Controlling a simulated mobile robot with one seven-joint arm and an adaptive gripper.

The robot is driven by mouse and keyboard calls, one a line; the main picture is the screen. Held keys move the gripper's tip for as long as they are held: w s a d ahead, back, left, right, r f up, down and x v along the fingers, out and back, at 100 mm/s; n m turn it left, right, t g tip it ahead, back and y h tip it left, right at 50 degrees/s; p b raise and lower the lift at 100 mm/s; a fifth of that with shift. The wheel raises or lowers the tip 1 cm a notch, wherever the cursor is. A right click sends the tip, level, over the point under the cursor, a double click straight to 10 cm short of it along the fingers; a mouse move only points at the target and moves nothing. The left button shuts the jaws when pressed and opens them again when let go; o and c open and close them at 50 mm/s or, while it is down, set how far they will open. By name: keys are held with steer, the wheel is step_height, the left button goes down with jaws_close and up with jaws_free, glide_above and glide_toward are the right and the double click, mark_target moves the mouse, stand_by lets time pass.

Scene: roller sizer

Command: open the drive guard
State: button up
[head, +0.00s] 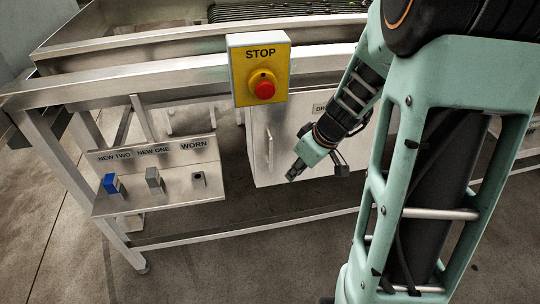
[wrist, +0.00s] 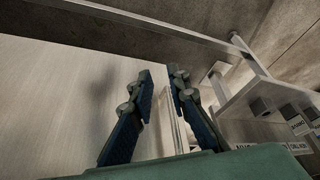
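The drive guard (head: 285,140) is a pale metal panel below the stop box, with a partly covered label starting "DR" at its upper right. A slim upright handle (head: 268,150) stands near its left edge. My gripper (head: 294,172) is in front of the panel, right of the handle and near its lower end. In the wrist view the guard (wrist: 60,90) fills the left side. My gripper (wrist: 160,75) is open there, with a gap between its blue-padded fingers. A pale upright bar (wrist: 180,135), apparently the handle, shows beside the right finger; I cannot tell if they touch.
A yellow stop box (head: 245,72) with a red button hangs on the frame rail above. A metal shelf (head: 130,205) at left holds a blue block (head: 112,184), a grey block (head: 154,180) and a dark-centred piece (head: 198,179). A low crossbar (head: 240,232) runs beneath the guard.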

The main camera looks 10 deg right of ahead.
mark_target(272, 153)
steer(key=w+a, duration=0.1)
steer(key=w, duration=0.1)
steer(key=w+a, duration=0.2)
steer(key=w, duration=0.1)
steer(key=w+a+p, duration=0.1)
steer(key=w+a, duration=0.1)
steer(key=shift+w+f, duration=0.15)
steer(key=shift+w, duration=0.1)
steer(key=shift+w+a+f, duration=0.1)
steer(key=shift+w+f, duration=0.05)
steer(key=shift+f, duration=0.25)
jaws_close()
